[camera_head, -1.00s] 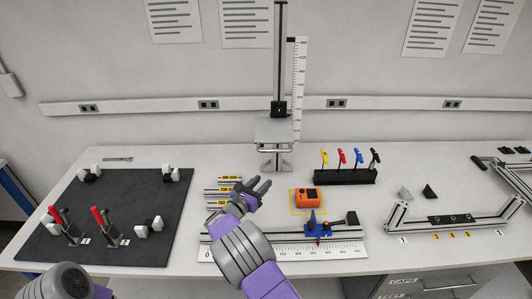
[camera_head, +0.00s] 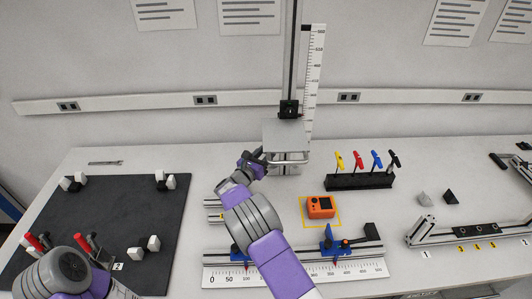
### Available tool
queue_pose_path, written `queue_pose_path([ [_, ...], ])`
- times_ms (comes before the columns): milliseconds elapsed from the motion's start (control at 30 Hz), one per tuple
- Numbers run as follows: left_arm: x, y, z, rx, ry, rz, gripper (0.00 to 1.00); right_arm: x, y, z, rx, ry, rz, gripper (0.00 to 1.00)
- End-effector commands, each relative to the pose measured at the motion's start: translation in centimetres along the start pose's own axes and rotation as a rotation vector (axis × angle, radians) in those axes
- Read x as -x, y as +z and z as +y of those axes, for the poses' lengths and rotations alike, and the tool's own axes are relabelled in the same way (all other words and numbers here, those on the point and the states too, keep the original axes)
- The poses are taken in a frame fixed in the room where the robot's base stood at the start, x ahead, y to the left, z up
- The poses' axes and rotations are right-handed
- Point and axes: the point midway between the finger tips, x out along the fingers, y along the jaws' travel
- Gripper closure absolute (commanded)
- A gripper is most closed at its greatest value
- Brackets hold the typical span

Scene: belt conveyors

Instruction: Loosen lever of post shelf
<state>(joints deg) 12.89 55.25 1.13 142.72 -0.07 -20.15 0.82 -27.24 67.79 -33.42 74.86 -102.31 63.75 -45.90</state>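The post shelf stands at the back middle of the bench: a dark upright post (camera_head: 293,60) carries a flat grey shelf plate (camera_head: 285,136). A black clamp block (camera_head: 289,109) sits on the post just above the plate. A pale bar-like handle (camera_head: 290,161) shows below the plate's front edge; I cannot tell for sure whether it is the lever. My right gripper (camera_head: 256,160) is at the left front of the shelf, close to the handle's left end. Its fingers are small and dark, and contact is unclear. Of my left arm only a link shows at lower left.
A vertical ruler (camera_head: 313,80) stands right of the post. An orange device (camera_head: 320,206) and a black rack of coloured tools (camera_head: 360,181) are to the right. A rail with blue clamps (camera_head: 328,242) lies in front. A dark board (camera_head: 115,215) with red-handled clamps is at left.

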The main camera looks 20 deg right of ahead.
Motion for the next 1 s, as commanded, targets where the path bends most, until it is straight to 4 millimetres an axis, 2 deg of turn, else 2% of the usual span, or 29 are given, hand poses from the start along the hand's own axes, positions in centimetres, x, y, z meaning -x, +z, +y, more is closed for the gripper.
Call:
queue_pose_path([
  [100,-0.03,-0.02,-0.01,0.000,0.000,0.001,0.57,-0.77,-0.02,0.01,-0.001,0.000,0.000,0.60],
  [367,-0.03,-0.02,0.00,0.000,0.000,0.000,0.57,-0.91,-0.01,0.03,0.000,0.001,0.000,0.60],
  [467,-0.03,-0.02,0.00,0.000,0.000,0.000,0.57,-0.91,-0.01,0.02,0.000,0.001,0.000,0.73],
  [633,-0.03,-0.01,0.00,0.000,0.000,0.000,0.57,-0.90,0.00,0.01,0.000,0.001,0.000,0.99],
  [867,0.10,-0.01,0.05,0.000,0.000,0.000,0.57,-0.88,0.08,-0.01,0.002,0.001,0.003,1.00],
  [1000,0.83,0.02,0.32,0.000,0.000,0.000,0.57,-0.77,0.38,-0.11,0.016,0.003,0.023,1.00],
])
